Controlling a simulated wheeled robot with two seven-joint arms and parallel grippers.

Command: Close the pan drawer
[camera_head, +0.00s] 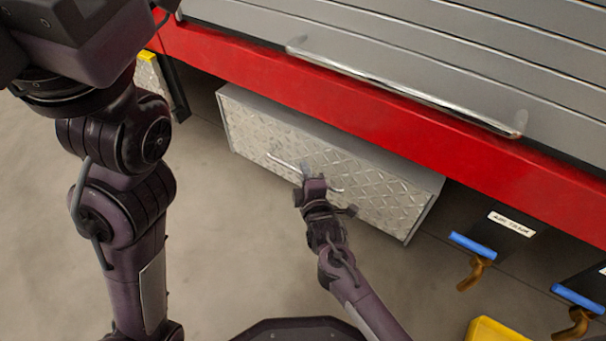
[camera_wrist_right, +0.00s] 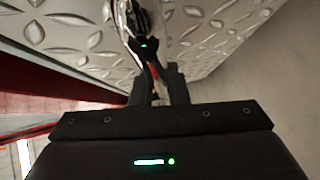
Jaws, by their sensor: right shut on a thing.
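The pan drawer (camera_head: 375,193) has a silver diamond-plate front and juts out from under the red truck body in the head view. Its bar handle (camera_head: 282,163) runs across the front. My right gripper (camera_head: 307,178) is at the middle of that handle, shut on it. In the right wrist view my right gripper's fingers (camera_wrist_right: 155,75) close around the shiny handle (camera_wrist_right: 135,28), with the diamond-plate drawer front (camera_wrist_right: 75,28) close behind. My left arm comes in at the left of the head view, but its gripper is out of the frame.
The red truck edge (camera_head: 400,132) and a grey shutter with a long handle (camera_head: 400,88) lie above the drawer. Blue and brown levers (camera_head: 474,245) hang to its right. A yellow object (camera_head: 495,330) is at the bottom right. The floor (camera_head: 235,240) in front is clear.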

